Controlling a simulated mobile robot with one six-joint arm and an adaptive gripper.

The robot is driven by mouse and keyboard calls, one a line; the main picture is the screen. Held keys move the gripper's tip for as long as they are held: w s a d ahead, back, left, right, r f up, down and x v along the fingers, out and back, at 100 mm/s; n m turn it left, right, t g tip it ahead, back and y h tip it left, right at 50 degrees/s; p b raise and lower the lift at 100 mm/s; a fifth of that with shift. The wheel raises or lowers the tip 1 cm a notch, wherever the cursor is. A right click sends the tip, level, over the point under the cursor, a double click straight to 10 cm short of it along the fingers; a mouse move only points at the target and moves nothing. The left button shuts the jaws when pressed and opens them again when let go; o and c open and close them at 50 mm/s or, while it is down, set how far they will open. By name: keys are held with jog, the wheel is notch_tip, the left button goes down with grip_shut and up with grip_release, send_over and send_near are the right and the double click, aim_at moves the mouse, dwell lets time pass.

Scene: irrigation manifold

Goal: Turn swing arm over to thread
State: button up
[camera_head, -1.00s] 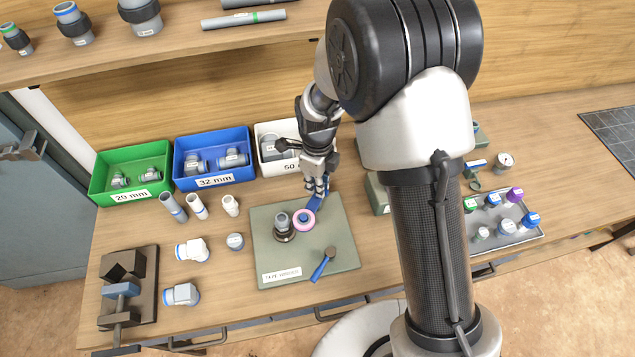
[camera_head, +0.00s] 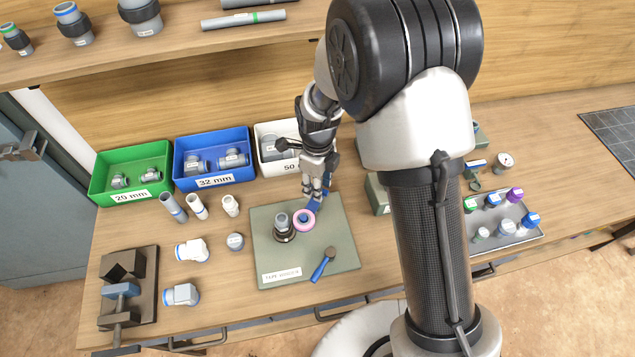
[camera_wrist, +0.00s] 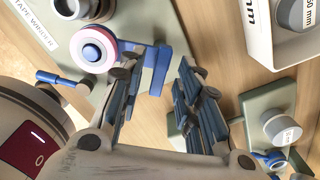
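The tape winder is a grey-green plate (camera_head: 340,225) on the bench. An upright grey threaded fitting (camera_head: 282,222) stands in a dark holder on it. The blue swing arm (camera_head: 313,204) carries a pink-and-white tape roll (camera_head: 304,220) just right of the fitting. The roll (camera_wrist: 93,48) and the blue arm (camera_wrist: 178,58) also show in the wrist view. A crank with a blue handle (camera_head: 321,268) sits at the front. My gripper (camera_head: 317,190) is over the plate's back edge by the swing arm's outer end. In the wrist view its fingers (camera_wrist: 157,75) are apart, with the arm's end between them; contact is unclear.
Green (camera_head: 132,172), blue (camera_head: 214,168) and white (camera_head: 268,158) bins stand behind. Loose pipes and fittings lie left of the plate, with a dark clamp block (camera_head: 128,290) beyond. A tray of coloured fittings (camera_head: 505,222) is at right. My arm hides part of the bench.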

jog(key=shift+r, duration=0.1)
notch_tip(320, 180, up, 12)
dwell(0.5)
dwell(0.4)
